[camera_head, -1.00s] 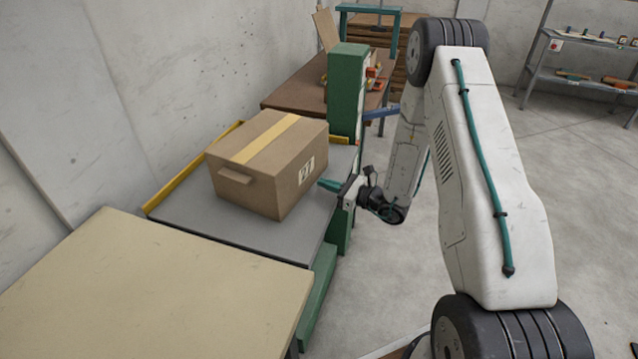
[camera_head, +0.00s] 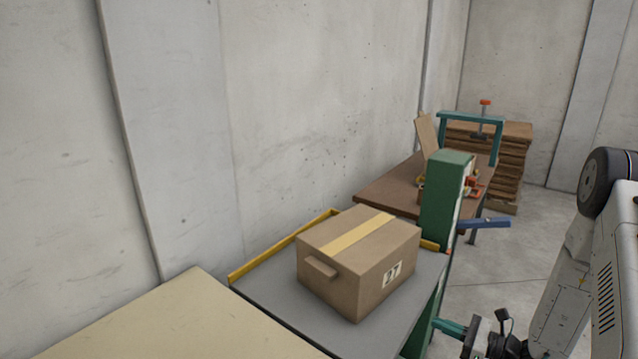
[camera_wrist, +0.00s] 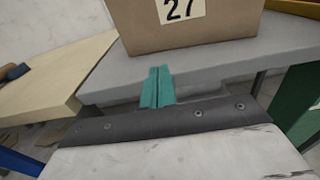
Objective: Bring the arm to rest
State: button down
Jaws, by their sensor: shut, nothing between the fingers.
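My gripper (camera_head: 449,328) has teal fingers and is at the lower right in the head view, just off the near right edge of the grey table. In the wrist view its fingers (camera_wrist: 158,87) are pressed together with nothing between them. They point toward the grey tabletop (camera_wrist: 215,62) and a cardboard box marked 27 (camera_wrist: 190,25). The fingers are apart from the box. In the head view the box (camera_head: 355,262) stands upright on the grey table (camera_head: 275,297). Most of my arm is cut off by the right edge of the head view.
A green post (camera_head: 443,205) with a blue lever (camera_head: 484,222) rises behind the box. A yellow rail (camera_head: 283,246) runs along the wall side. A beige table (camera_head: 215,325) is in front, a brown workbench (camera_head: 385,190) behind. Open floor (camera_head: 500,262) lies right of the post.

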jog(key=s+a+r+n+g, duration=0.8)
jog(key=s+r+n+g, duration=0.6)
jog(key=s+r+n+t+h, duration=0.4)
jog(key=s+r+n+h, duration=0.8)
jog(key=r, duration=0.4)
jog(key=shift+s+d+r+h, duration=0.15)
jog(key=shift+s+r+h, duration=0.25)
jog(key=shift+s+h, duration=0.55)
